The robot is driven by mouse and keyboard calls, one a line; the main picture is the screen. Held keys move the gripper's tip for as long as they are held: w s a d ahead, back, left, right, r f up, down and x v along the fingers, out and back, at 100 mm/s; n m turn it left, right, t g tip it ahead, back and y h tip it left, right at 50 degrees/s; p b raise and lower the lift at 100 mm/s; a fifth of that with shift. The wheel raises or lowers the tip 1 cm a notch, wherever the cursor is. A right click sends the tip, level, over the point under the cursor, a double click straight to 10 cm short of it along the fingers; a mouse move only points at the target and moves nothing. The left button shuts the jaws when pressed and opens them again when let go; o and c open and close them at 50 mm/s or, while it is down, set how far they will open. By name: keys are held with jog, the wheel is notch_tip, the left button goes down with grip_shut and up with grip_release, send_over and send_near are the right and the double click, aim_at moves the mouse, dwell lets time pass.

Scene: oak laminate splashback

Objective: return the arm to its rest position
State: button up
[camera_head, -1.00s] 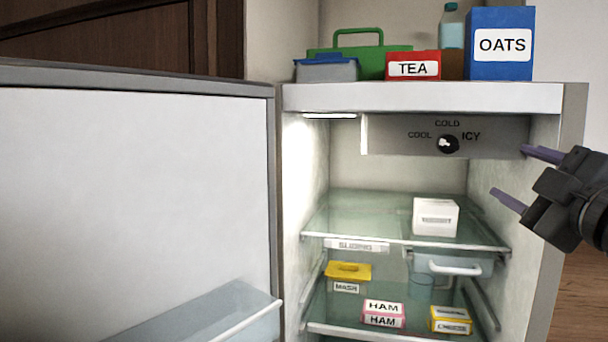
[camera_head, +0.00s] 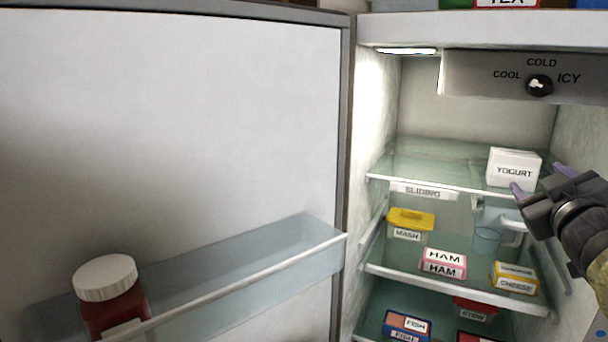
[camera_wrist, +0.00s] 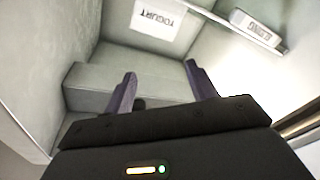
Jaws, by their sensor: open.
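My gripper (camera_head: 540,180) is at the right of the head view, in front of the open fridge, near the yogurt box as seen there. Its two purple fingers are apart with nothing between them, which also shows in the wrist view (camera_wrist: 160,82). The white yogurt box (camera_head: 514,168) stands on the upper glass shelf; it also shows at the top of the wrist view (camera_wrist: 161,16).
The open fridge door (camera_head: 170,120) fills the left, with a red jar (camera_head: 113,308) in its door bin. A dial (camera_head: 539,85) is at the top inside. Lower shelves hold a mash tub (camera_head: 410,222), a ham box (camera_head: 443,262) and a cheese box (camera_head: 515,277).

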jog(key=w+a+f+m+g+y, duration=0.1)
jog(key=w+a+f+m+g, duration=0.15)
jog(key=a+f, duration=0.65)
jog(key=w+a+f+m+g+y, duration=0.1)
jog(key=w+a+f+g+y, duration=0.2)
jog(key=f, duration=1.1)
jog(key=s+a+f+g+y, duration=0.1)
jog(key=s+a+f+g, duration=0.3)
jog(key=s+a+f, duration=0.2)
jog(key=s+a+f+g+y+b, duration=0.1)
jog(key=s+a+f+g, duration=0.4)
jog(key=a+f, duration=0.5)
notch_tip(320, 180, down, 2)
jog(key=shift+s, duration=0.95)
jog(key=shift+n+g, duration=0.25)
jog(key=shift+c, duration=0.5)
